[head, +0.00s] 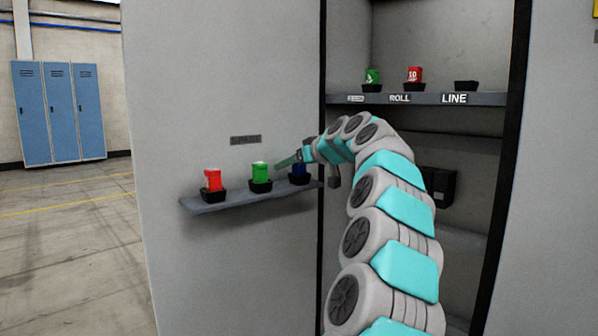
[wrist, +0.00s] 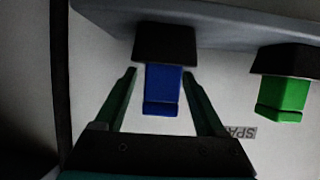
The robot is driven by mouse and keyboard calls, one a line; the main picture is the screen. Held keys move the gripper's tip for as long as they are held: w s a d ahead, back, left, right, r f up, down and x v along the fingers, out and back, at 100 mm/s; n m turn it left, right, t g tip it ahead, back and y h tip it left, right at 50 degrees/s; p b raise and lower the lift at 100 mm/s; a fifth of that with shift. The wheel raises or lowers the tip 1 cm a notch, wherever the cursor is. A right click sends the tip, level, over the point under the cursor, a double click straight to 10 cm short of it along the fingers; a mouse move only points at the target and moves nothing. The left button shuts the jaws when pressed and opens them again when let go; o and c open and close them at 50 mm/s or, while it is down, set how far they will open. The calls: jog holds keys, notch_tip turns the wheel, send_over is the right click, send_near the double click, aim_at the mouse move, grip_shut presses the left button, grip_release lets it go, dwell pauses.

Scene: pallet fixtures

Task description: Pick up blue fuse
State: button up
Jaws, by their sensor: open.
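The blue fuse (wrist: 162,90) sits in a black holder (wrist: 165,43) on the small shelf. In the wrist view it is between the two open fingers of my gripper (wrist: 162,95), with a visible gap on each side. In the head view the blue fuse (head: 299,168) is at the right end of the shelf, partly hidden by my gripper (head: 290,163). The fingers are around the fuse in the picture; I cannot tell the exact depth.
A green fuse (head: 260,170) and a red fuse (head: 212,180) stand in holders on the same shelf (head: 225,203). The cabinet's inner shelf (head: 430,98) at right holds another green fuse (head: 371,77), a red fuse (head: 415,75) and an empty holder (head: 466,86) above "LINE".

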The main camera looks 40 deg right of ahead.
grip_shut()
dwell(0.5)
